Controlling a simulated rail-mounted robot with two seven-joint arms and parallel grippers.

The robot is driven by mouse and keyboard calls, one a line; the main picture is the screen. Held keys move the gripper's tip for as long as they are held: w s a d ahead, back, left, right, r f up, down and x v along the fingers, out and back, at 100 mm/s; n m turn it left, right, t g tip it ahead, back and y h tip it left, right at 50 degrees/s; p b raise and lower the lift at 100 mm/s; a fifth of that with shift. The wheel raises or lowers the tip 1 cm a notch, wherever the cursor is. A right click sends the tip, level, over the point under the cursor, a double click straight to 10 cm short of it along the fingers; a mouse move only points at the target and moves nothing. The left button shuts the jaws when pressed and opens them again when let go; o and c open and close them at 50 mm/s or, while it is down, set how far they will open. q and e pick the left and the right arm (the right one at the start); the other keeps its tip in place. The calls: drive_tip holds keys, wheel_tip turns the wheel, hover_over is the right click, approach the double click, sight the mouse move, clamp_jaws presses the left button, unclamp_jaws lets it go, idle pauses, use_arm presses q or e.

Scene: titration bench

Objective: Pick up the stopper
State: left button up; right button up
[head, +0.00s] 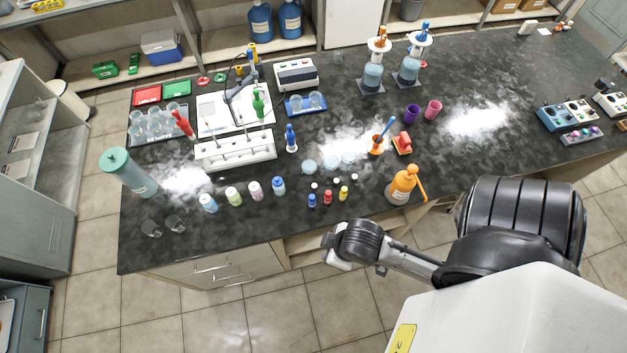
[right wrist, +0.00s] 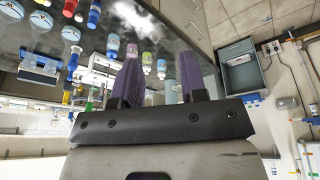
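Several small white round pieces, possibly stoppers, lie on the dark bench (head: 300,225) near its front edge; one white piece (head: 337,193) lies close to the small colored bottles. I cannot tell which one is the stopper. My right gripper (right wrist: 158,68) shows two purple fingers spread apart with nothing between them. In the head view the right arm's end hangs just off the bench's front edge, in front of the small bottles, and its fingers are hard to make out. My left gripper is in no view.
A white tube rack (head: 234,150) is behind.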

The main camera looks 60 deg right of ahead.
drive_tip(key=shift+o, duration=1.4)
drive_tip(key=w+d+f+n+t+h+b, duration=0.1)
drive_tip(key=w+d+t+b, duration=0.15)
drive_tip(key=w+b, duration=0.35)
drive_tip(key=w+d+f+n+t+h+b, duration=0.1)
drive_tip(key=w+d+t+b, duration=0.15)
drive_tip(key=w+b, duration=0.4)
drive_tip(key=m+g+b, duration=0.7)
drive_tip(key=m+g, duration=0.1)
drive_tip(key=m, duration=0.1)
hover_over(315, 185)
wheel_tip(315, 185, down, 14)
drive_tip(key=r, duration=0.1)
drive_tip(key=f+m, duration=0.2)
drive_tip(key=m, duration=0.1)
drive_tip(key=f+m+b, duration=0.1)
drive_tip(key=f+m, duration=0.4)
drive_tip(key=f, duration=0.1)
drive_tip(key=shift+s+a+f+m, duration=0.15)
drive_tip(key=shift+s+a+m, duration=0.1)
drive_tip(key=shift+a+m, duration=0.15)
drive_tip(key=shift+w+d+f+b, duration=0.15)
drive_tip(key=shift+f+b, duration=0.1)
drive_tip(key=shift+f, duration=1.05)
drive_tip(key=shift+w+f+b, duration=0.15)
drive_tip(key=shift+f+b, duration=0.05)
drive_tip(key=shift+f, duration=1.05)
drive_tip(key=shift+d+f, duration=0.1)
drive_tip(key=shift+f, duration=0.6)
